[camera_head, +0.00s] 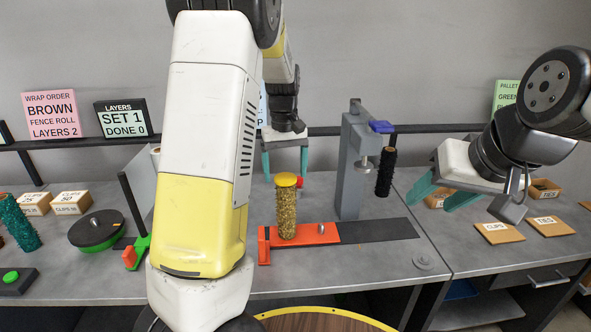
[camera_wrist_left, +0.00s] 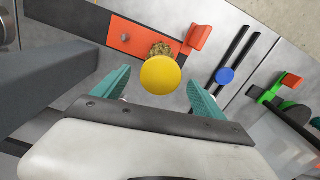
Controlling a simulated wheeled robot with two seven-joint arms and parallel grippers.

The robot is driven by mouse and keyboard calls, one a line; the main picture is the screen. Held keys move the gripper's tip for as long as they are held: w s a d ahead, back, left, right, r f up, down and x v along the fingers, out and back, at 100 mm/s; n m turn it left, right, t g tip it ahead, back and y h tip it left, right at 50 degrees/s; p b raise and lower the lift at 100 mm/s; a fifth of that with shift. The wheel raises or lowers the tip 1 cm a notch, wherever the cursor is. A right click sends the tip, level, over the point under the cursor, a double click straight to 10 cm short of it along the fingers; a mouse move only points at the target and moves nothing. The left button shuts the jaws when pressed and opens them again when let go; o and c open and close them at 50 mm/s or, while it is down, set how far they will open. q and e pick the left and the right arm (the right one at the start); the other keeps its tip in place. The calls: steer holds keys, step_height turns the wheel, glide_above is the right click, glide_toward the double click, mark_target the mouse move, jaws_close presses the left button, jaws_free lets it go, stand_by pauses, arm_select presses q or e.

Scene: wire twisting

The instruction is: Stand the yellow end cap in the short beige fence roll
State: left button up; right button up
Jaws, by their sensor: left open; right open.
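The beige fence roll (camera_head: 286,214) stands upright on the red clamp base, its mesh straw-coloured. The yellow end cap (camera_head: 286,180) sits level on its top end; how deep it is seated is hidden. In the left wrist view the cap (camera_wrist_left: 160,74) covers most of the roll (camera_wrist_left: 161,50). My left gripper (camera_head: 285,168) is open above the cap, its teal fingers apart on either side and not visibly touching it; the fingers also show in the left wrist view (camera_wrist_left: 160,88). My right gripper (camera_head: 440,198) is open and empty at the right, over the table.
A red base (camera_head: 322,233) with a dark rail (camera_head: 378,230) runs under the roll. A grey post (camera_head: 352,165) and a black roll (camera_head: 386,174) stand right of it. A turntable (camera_head: 97,230), a teal roll (camera_head: 18,222) and labelled boxes (camera_head: 70,202) are at left. Clip trays (camera_head: 498,233) lie right.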

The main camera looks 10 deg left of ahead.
mark_target(285, 178)
arm_select(q)
step_height(285, 178, up, 6)
steer(key=shift+r, duration=0.2)
steer(key=shift+s+r, duration=0.1)
steer(key=shift+s, duration=0.05)
steer(key=s+d+r+m+t+h, duration=0.1)
steer(key=s+r+m+t, duration=0.1)
steer(key=s, duration=1)
steer(key=s+d+r+m+t+h, duration=0.1)
steer(key=s+r+m+t, duration=0.2)
steer(key=s, duration=0.9)
steer(key=shift+d+r+m+t, duration=0.15)
steer(key=shift+r+m+t, duration=0.2)
steer(key=shift+t, duration=0.25)
